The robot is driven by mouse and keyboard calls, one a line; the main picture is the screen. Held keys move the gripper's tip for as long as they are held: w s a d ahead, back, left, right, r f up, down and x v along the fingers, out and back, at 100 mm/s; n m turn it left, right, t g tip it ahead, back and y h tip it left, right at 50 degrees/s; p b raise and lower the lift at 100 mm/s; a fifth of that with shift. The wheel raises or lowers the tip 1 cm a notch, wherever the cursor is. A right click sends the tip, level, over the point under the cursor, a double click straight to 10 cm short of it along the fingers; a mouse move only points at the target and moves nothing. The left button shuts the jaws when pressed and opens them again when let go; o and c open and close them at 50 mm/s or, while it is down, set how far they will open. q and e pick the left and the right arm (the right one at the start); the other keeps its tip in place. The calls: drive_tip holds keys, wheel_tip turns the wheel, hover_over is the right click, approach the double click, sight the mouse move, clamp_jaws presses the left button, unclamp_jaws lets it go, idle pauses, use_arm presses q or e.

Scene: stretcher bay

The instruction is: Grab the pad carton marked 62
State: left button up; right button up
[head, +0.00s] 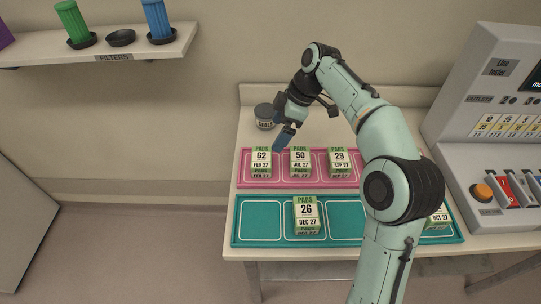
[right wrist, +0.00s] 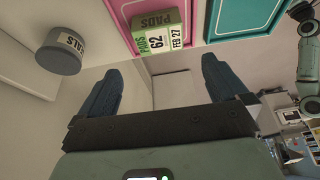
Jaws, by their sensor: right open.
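The pad carton marked 62 (head: 261,160), green and white with the date FEB 27, stands at the left end of the pink tray (head: 281,183). In the right wrist view the 62 carton (right wrist: 161,41) shows beyond the fingers, between their tips in picture width. My right gripper (head: 284,137) is just above and to the right of the carton, apart from it. Its two blue fingers (right wrist: 166,75) are spread with nothing between them. My left gripper is in neither view.
Cartons marked 50 (head: 300,160) and 29 (head: 340,161) stand on the pink tray to the right. The teal tray (head: 260,222) in front holds a carton marked 26 (head: 306,213) and another partly behind my arm. A grey seals jar (head: 265,116) stands behind. A line tester (head: 496,130) is at right.

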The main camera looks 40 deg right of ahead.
sight(262, 157)
drive_tip(key=b+x, duration=0.1)
drive_tip(key=x, duration=0.6)
drive_tip(key=shift+a+f, duration=0.15)
drive_tip(key=shift+f, duration=0.1)
drive_tip(key=shift+b+x, duration=0.35)
drive_tip(key=shift+x, duration=2.45)
drive_tip(key=shift+w, duration=0.15)
drive_tip(key=c, duration=0.8)
